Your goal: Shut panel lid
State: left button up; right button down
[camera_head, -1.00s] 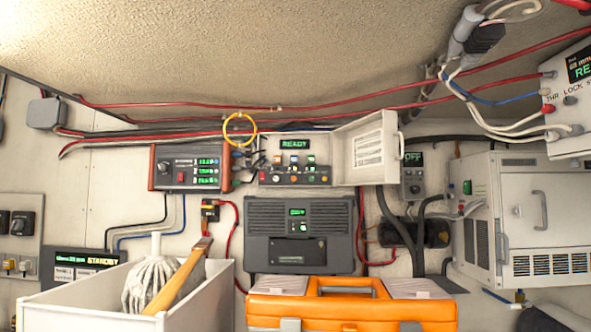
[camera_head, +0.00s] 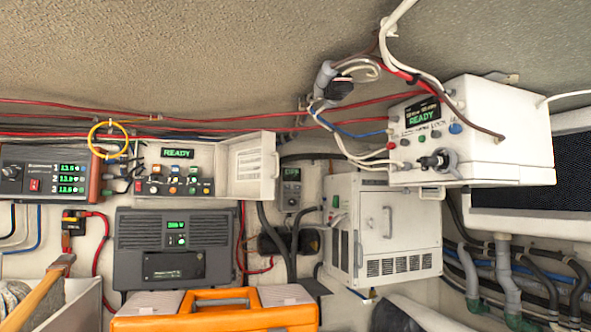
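A small white panel box (camera_head: 204,152) with a green READY display and a row of coloured buttons is mounted on the wall, left of centre. Its lid (camera_head: 255,166) stands open, swung out to the right side, with a louvred vent and a pale handle at its outer edge. The buttons inside are uncovered. Neither of my grippers shows in the head view.
An orange toolbox (camera_head: 215,312) stands in front, below a dark grey unit (camera_head: 172,246). A white bin (camera_head: 85,304) with a mop is at lower left. A white cabinet (camera_head: 382,232) and a white READY control box (camera_head: 470,135) are to the right.

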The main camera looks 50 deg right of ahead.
aim_at(246, 164)
jog(key=k, duration=1.05)
jog(key=z, duration=0.9)
jog(key=i, duration=0.7)
jog(key=z, duration=0.8)
jog(key=i, duration=0.95)
jog(key=u, duration=0.25)
